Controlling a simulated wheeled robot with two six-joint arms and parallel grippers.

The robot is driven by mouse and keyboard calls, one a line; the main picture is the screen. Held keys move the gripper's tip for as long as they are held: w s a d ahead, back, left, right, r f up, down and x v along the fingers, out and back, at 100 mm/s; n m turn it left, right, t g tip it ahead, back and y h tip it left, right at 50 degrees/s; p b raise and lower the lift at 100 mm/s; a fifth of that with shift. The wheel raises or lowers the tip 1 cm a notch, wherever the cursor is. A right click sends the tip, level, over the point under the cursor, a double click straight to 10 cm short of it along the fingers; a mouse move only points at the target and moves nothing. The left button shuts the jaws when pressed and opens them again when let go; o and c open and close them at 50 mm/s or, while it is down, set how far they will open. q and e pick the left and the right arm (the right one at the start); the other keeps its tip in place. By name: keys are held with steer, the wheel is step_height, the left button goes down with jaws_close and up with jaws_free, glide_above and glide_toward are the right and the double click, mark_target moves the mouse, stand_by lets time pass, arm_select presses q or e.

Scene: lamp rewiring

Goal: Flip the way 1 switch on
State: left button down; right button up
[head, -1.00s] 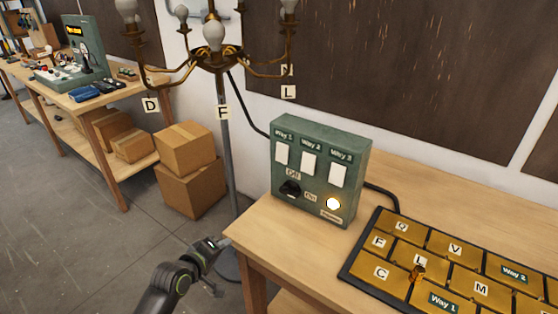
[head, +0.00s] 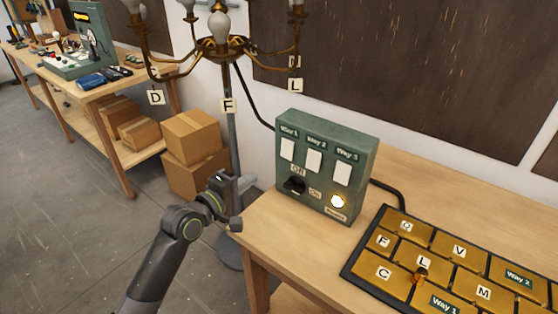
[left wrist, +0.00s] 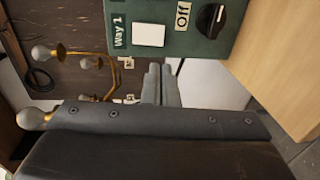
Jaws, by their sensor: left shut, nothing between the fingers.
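The green switch box (head: 362,160) stands upright on the wooden bench. Its way 1 switch (head: 287,149) is the leftmost of three white rocker plates, under the "Way 1" label. The same way 1 switch (left wrist: 149,35) shows as a white plate in the left wrist view; I cannot tell which way it is tipped. My left gripper (head: 246,183) is left of the box, apart from it, and lower than the switch. In the left wrist view its fingertips (left wrist: 161,72) are together and empty, below the switch plate in the picture.
A black knob (head: 294,186) and a lit round lamp (head: 338,201) are on the box's lower front. A brass chandelier (head: 222,45) hangs on a stand behind my gripper. A tray of lettered brass tiles (head: 384,271) lies right. Cardboard boxes (head: 192,135) are stacked on the floor.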

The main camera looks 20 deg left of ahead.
mark_target(286, 156)
arm_select(q)
steer(key=p+x, duration=0.1)
steer(key=x, duration=1.1)
steer(key=shift+w+d, duration=0.2)
steer(key=shift+w, duration=0.1)
steer(key=shift+f, duration=0.1)
steer(key=shift+w+f+b, duration=0.15)
steer(key=shift+f+b, duration=0.15)
steer(key=shift+b, duration=0.45)
steer(key=shift+w+r+t, duration=0.1)
steer(key=shift+r+t, duration=0.2)
steer(key=shift+d, duration=0.1)
